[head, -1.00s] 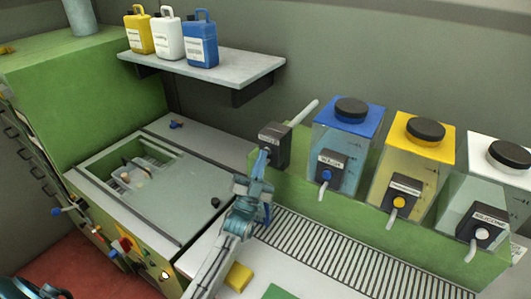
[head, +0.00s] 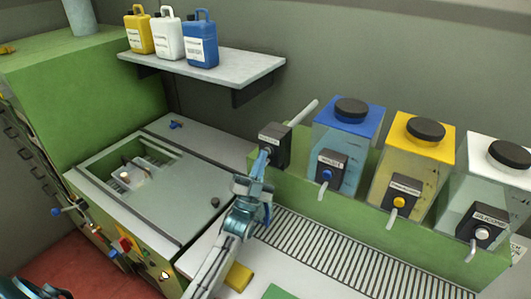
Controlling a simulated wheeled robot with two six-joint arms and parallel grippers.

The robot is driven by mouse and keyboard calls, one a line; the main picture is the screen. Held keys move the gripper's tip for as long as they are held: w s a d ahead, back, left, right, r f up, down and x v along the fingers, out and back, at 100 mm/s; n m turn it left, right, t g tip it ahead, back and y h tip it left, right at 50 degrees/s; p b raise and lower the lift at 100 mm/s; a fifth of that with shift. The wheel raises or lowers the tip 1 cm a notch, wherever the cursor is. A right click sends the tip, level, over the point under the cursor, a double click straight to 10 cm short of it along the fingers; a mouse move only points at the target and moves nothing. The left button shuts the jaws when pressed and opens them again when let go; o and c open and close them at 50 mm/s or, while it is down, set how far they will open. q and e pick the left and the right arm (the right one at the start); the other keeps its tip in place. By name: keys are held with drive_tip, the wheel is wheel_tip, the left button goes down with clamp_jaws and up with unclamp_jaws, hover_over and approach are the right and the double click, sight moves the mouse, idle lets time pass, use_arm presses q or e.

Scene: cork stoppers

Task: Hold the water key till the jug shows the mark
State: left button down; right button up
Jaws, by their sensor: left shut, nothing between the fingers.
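A black box with a small label (head: 278,146), which looks like the water key's housing, stands at the left end of the green ledge. My left gripper (head: 262,161) is shut and empty, its tips up against or just before the front of this box. It hides the lower front of the box, so the key itself and any contact cannot be made out. I cannot make out a jug or its mark. My right gripper is not in view.
Blue (head: 347,115), yellow (head: 424,133) and white-lidded (head: 490,157) tanks with taps stand right of the box. A slatted drain (head: 340,255) runs below. A green machine with an opening (head: 130,178) is at left. Jerrycans sit on a shelf (head: 235,68).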

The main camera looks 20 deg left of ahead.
use_arm(q)
drive_tip(key=shift+s, duration=0.1)
idle(0.5)
drive_tip(key=shift+s+a+p, duration=0.15)
drive_tip(key=shift+s+p, duration=0.15)
drive_tip(key=shift+s, duration=0.4)
drive_tip(key=shift+s, duration=0.1)
drive_tip(key=s, duration=0.1)
drive_tip(key=s+p, duration=0.1)
drive_tip(key=s, duration=0.2)
drive_tip(key=shift+s+a+p, duration=0.35)
drive_tip(key=shift+s, duration=0.05)
idle(0.5)
